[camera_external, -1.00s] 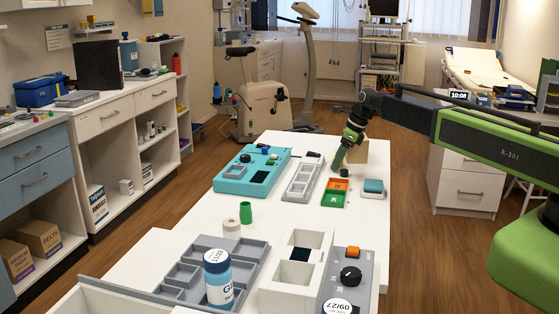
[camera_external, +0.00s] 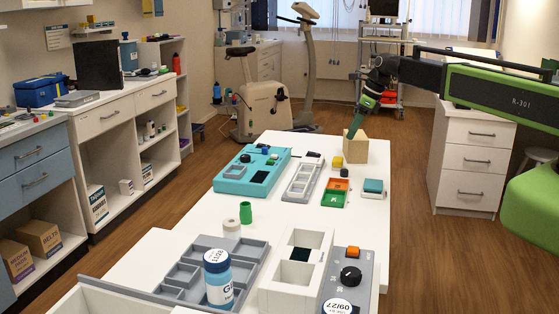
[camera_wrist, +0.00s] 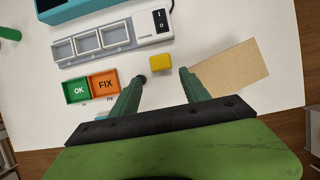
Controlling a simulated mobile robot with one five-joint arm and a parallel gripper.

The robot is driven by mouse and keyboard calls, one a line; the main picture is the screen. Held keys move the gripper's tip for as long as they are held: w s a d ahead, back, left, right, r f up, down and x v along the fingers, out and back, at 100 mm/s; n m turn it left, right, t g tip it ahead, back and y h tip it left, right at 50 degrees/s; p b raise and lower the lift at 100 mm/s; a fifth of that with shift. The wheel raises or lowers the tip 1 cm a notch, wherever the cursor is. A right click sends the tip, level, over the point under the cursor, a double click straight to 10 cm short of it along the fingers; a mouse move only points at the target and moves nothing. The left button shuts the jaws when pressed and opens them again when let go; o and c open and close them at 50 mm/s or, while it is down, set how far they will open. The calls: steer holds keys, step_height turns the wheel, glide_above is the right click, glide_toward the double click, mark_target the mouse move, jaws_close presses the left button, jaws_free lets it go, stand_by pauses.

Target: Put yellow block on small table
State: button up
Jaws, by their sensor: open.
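The yellow block (camera_external: 337,161) is a small cube on the white table, behind the orange and green buttons. In the wrist view the yellow block (camera_wrist: 156,62) lies just beyond my fingertips, near the middle of the gap between them. My gripper (camera_external: 354,133) is open, with nothing between its fingers; its two green fingers also show in the wrist view (camera_wrist: 162,76). A tan, wooden-looking box-like stand (camera_external: 355,150) is right of the block; its flat top shows in the wrist view (camera_wrist: 230,78). I cannot tell if it is the small table.
The white table (camera_external: 290,200) carries a teal case (camera_external: 231,178), a grey tray strip (camera_external: 303,180), orange and green buttons (camera_external: 335,192) and a teal-topped box (camera_external: 373,186). A black knob (camera_wrist: 141,79) is by my left fingertip. A white drawer cabinet (camera_external: 470,165) stands right.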

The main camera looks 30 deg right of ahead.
steer(key=s+d+f+n+g+h, duration=0.1)
steer(key=s+f+n+g+h, duration=0.1)
steer(key=s+n, duration=1.8)
steer(key=n+g+h, duration=0.1)
steer(key=n, duration=0.5)
steer(key=shift+s, duration=0.4)
steer(key=shift+s+d+n, duration=0.1)
steer(key=shift+s+n, duration=0.05)
steer(key=shift+n, duration=0.35)
steer(key=shift+c, duration=0.3)
